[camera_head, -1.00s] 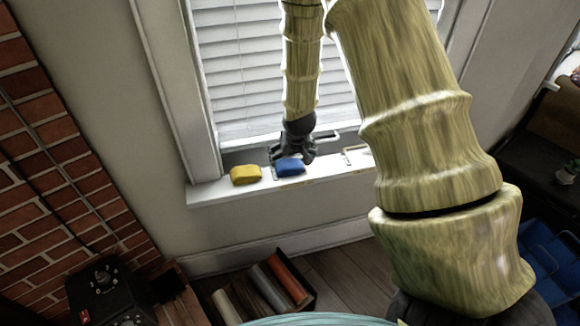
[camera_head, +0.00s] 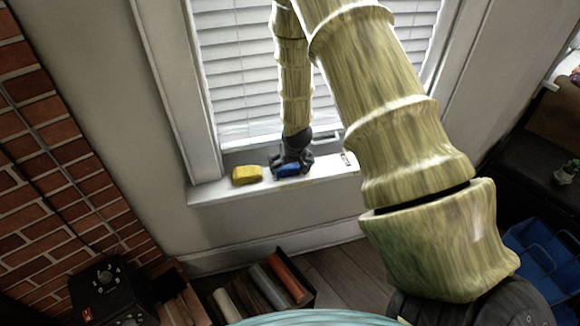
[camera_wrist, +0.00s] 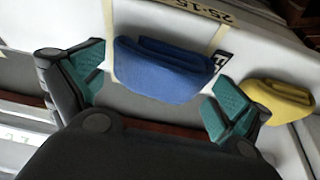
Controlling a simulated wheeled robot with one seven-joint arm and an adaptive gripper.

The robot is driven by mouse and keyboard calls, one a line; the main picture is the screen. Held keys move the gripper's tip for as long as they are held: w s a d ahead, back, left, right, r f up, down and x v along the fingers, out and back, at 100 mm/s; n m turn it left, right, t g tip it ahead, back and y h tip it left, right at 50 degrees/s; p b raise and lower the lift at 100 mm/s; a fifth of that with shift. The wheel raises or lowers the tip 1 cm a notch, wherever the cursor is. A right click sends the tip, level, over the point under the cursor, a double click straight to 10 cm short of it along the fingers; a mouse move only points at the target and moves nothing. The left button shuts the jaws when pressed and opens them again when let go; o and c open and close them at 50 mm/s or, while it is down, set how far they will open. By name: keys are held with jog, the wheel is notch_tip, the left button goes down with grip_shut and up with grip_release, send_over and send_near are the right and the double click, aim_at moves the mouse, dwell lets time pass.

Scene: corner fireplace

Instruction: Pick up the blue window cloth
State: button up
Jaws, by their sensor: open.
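The blue window cloth (camera_head: 288,170) lies folded on the white window sill. In the wrist view the blue cloth (camera_wrist: 163,70) sits between the teal pads of my gripper (camera_wrist: 157,92), which is open. The cloth is a little ahead of the fingers, and I cannot tell whether either pad touches it. In the head view my gripper (camera_head: 291,165) is directly over the cloth and hides part of it.
A yellow folded cloth (camera_head: 247,175) lies on the sill (camera_head: 215,192) just left of the blue one; it shows close to one finger in the wrist view (camera_wrist: 277,100). The window blinds (camera_head: 232,75) stand behind. A box of rolls (camera_head: 262,290) is on the floor below.

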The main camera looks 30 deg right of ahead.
jog(key=shift+c, duration=0.4)
jog(key=c, duration=0.5)
jog(key=shift+r, duration=0.45)
notch_tip(320, 180, up, 3)
jog(key=shift+f+b, duration=0.15)
jog(key=shift+b, duration=0.4)
jog(key=s+d+r+b, duration=0.1)
jog(key=s+b, duration=0.1)
jog(key=s, duration=1.4)
jog(key=shift+d+r, duration=0.2)
jog(key=shift+d, duration=0.2)
